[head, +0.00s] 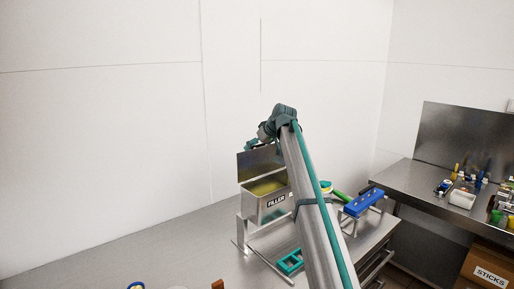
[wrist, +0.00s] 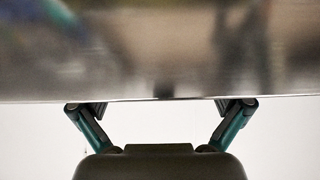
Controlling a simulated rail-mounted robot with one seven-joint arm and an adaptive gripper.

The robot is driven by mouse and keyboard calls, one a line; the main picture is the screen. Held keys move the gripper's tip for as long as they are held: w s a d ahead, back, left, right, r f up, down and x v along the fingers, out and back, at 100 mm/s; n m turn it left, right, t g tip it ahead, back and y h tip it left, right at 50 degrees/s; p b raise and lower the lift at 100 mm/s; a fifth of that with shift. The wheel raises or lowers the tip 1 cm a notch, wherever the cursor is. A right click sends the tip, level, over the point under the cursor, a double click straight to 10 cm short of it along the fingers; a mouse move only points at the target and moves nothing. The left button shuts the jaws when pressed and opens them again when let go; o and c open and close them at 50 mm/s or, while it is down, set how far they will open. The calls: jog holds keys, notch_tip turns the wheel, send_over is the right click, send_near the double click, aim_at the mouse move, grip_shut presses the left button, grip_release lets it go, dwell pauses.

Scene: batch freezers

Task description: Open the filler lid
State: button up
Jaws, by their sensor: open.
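The filler (head: 265,203) is a metal box labelled "FILLER" on a stand on the steel counter. Its lid (head: 258,162) stands raised at the back of the box, and the yellowish inside (head: 265,187) shows. My gripper (head: 252,145) is at the lid's top edge, partly hidden by my arm in the head view. In the wrist view a shiny metal surface, the lid (wrist: 160,50), fills the upper half. The two fingers of my gripper (wrist: 160,106) are spread apart, with their tips at the lid's lower edge in that view. I cannot tell whether they touch it.
A blue block-shaped holder (head: 363,201) stands on the counter right of my arm. A teal frame (head: 290,262) lies in front of the filler. A side bench (head: 425,178) with bottles and a white tub (head: 462,199) is at right. The counter left of the filler is clear.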

jog(key=v, duration=1.2)
